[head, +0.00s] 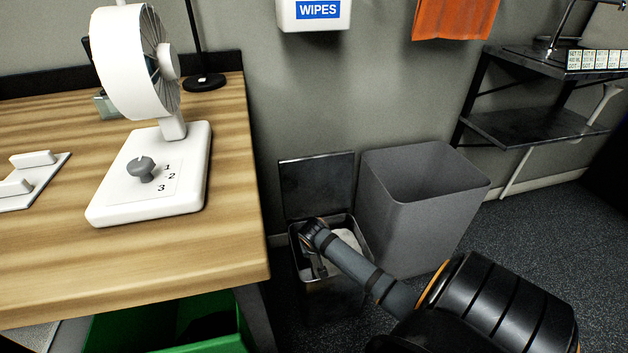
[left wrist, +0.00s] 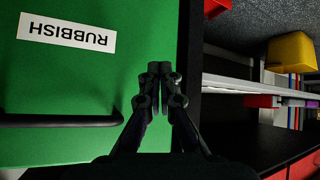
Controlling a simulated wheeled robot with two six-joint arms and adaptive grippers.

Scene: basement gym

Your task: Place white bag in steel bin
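The steel bin (head: 345,299) stands on the floor beside the wooden table, its dark lid (head: 317,185) raised against the wall. A white bag (head: 347,238) shows inside the bin, partly hidden behind my right arm. My right gripper (head: 314,266) reaches down into the bin beside the bag. Its fingers are dark and mostly hidden, so I cannot tell whether they are open or touch the bag. My left gripper (left wrist: 160,70) is outside the head view. In the left wrist view its fingertips are together with nothing visible between them.
A taller grey bin (head: 415,225) stands right of the steel bin. The table (head: 235,240) carries a white fan (head: 150,185). A green bin labelled RUBBISH (left wrist: 90,90) is close to my left gripper. A dark shelf (head: 540,125) stands at the right.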

